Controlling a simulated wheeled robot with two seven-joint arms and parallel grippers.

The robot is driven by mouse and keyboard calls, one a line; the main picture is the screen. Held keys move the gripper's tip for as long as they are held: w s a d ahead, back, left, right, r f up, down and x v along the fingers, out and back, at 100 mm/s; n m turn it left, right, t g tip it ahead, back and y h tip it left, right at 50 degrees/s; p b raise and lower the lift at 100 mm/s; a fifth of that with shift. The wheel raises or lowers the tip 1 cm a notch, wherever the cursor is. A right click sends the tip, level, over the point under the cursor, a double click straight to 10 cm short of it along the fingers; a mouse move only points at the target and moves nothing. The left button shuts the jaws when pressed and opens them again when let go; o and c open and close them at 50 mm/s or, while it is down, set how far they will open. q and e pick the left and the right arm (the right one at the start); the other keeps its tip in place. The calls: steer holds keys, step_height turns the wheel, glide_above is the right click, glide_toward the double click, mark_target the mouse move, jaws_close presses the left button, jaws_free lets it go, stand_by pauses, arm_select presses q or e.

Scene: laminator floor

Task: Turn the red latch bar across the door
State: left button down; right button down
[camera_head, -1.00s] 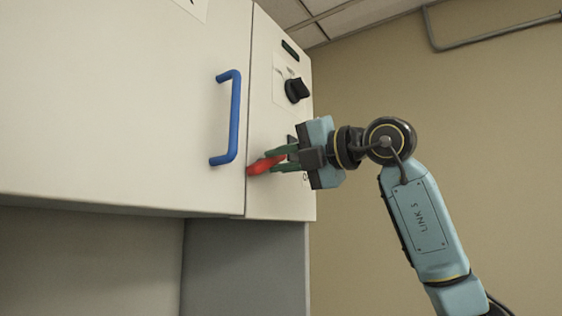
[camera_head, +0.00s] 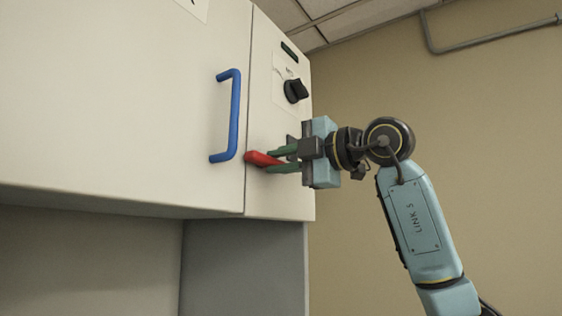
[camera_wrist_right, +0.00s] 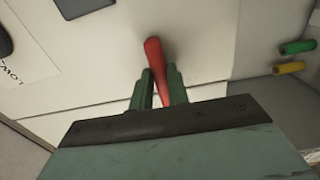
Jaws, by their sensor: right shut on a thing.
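The red latch bar (camera_head: 259,158) is on the narrow panel right of the door (camera_head: 120,100). In the head view it lies nearly level, its left end at the seam beside the door's edge and its right part between my fingers. My right gripper (camera_head: 278,161) is shut on the bar with its green fingers, one above and one below. In the right wrist view the bar (camera_wrist_right: 154,55) comes out from between the fingertips (camera_wrist_right: 160,82); the gripper body hides its near end. My left gripper is not in view.
A blue handle (camera_head: 234,115) stands out from the door, close left of the bar. A black knob (camera_head: 295,90) sits above my gripper. The right wrist view shows a green peg (camera_wrist_right: 297,47) and a yellow peg (camera_wrist_right: 289,68). Space right of the cabinet looks free.

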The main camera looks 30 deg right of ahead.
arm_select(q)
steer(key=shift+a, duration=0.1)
